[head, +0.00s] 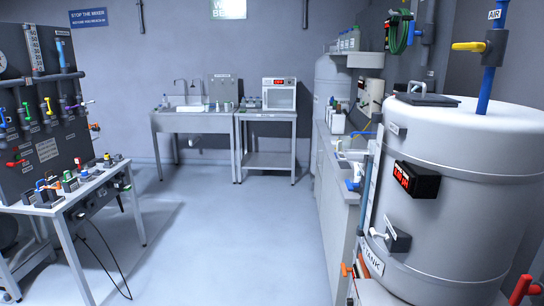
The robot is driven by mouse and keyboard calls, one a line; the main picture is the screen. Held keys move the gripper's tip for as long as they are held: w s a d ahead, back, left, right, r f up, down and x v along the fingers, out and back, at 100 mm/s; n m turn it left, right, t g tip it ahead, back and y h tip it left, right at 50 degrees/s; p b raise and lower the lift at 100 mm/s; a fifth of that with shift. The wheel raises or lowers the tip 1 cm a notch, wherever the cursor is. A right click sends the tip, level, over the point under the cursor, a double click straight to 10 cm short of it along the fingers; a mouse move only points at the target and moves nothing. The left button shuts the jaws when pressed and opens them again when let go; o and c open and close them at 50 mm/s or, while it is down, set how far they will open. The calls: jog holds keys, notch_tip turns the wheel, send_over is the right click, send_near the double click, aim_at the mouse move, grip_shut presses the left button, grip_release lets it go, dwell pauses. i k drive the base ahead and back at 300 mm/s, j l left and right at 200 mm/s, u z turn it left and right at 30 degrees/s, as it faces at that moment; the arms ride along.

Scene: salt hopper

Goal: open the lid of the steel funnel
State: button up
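I cannot make out a steel funnel in the head view. The nearest lidded thing is a large pale grey tank (455,180) at the right, labelled "TANK" near its base. A dark flat lid (428,99) with a raised handle lies on its top and looks shut. My gripper is not in view.
A bench with valves and switches (85,185) stands at the left, a cable hanging to the floor. A sink table (193,115) and a table with a white oven-like unit (278,94) stand at the back wall. A counter runs along the right. The middle floor (230,235) is clear.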

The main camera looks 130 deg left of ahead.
aim_at(357, 155)
jog(key=u, duration=3.8)
jog(key=i+j+z, duration=0.4)
jog(key=i+j, duration=0.75)
jog(key=i, duration=0.5)
jog(key=i+j+z, duration=0.45)
jog(key=i+j, duration=1)
jog(key=j, duration=0.2)
